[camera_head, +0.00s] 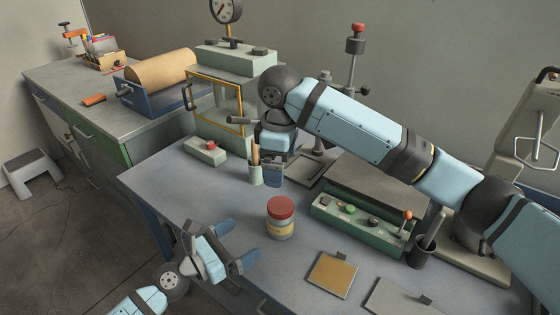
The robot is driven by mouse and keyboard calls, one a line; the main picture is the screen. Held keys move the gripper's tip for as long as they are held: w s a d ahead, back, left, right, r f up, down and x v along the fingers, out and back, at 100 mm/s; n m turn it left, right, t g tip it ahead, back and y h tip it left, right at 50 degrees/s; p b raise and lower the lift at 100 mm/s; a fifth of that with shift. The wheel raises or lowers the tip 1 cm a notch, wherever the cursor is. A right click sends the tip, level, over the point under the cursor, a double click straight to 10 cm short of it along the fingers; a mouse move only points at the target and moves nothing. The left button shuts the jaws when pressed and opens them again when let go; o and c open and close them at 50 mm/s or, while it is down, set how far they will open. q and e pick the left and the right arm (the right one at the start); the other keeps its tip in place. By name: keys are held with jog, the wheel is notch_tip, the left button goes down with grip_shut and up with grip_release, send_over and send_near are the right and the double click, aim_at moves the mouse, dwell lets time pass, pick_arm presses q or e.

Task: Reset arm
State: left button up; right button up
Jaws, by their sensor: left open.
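My left gripper (236,243) comes in at the lower left of the head view. Its two blue fingers are spread apart with nothing between them, near the bench's front left edge. It is to the left of a jar with a red lid (281,217) and apart from it. My right arm reaches in from the right across the bench, and its gripper (272,177) points down beside a small pale cup with sticks (255,168). Its fingers overlap in this view, so their gap is hidden. I see no object clearly held in it.
A green control box (360,222) with knobs and a dark cup (422,252) lie below my right arm. A yellow-framed cabinet (215,108) stands behind, near a small red-button box (206,151). A tan square plate (332,274) lies in front. The bench's left part (165,178) is clear.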

pick_arm(q)
jog(key=shift+s+a, duration=0.4)
jog(key=shift+a, duration=0.1)
